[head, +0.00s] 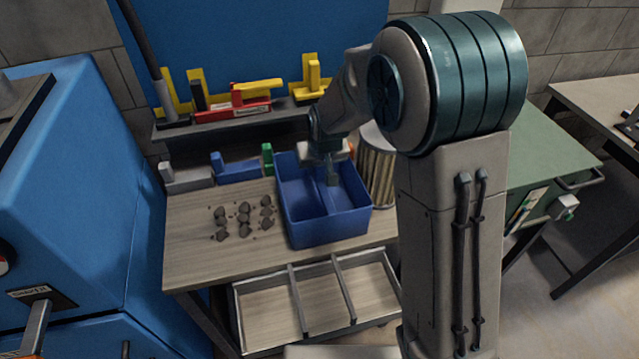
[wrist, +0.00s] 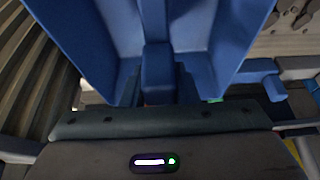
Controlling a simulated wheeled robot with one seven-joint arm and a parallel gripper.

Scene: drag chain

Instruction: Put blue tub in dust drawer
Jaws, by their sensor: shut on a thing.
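The blue tub (head: 340,224) is an open two-part bin with a divider down its middle. It is over the right part of the wooden workbench (head: 195,260); I cannot tell whether it touches the top. My gripper (head: 332,172) is at the tub's divider, pointing down. In the wrist view my gripper (wrist: 158,85) is shut on the blue divider, with the tub's walls (wrist: 75,35) on both sides. The dust drawer (head: 322,290) is pulled out below the bench front. It has three compartments, and they look empty.
Several grey lumps and crumbs (head: 244,216) lie on the bench left of the tub. A ribbed metal cylinder (head: 376,170) stands right behind the tub. A shelf (head: 200,130) with coloured tools is at the back. A blue cabinet (head: 70,190) stands at left.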

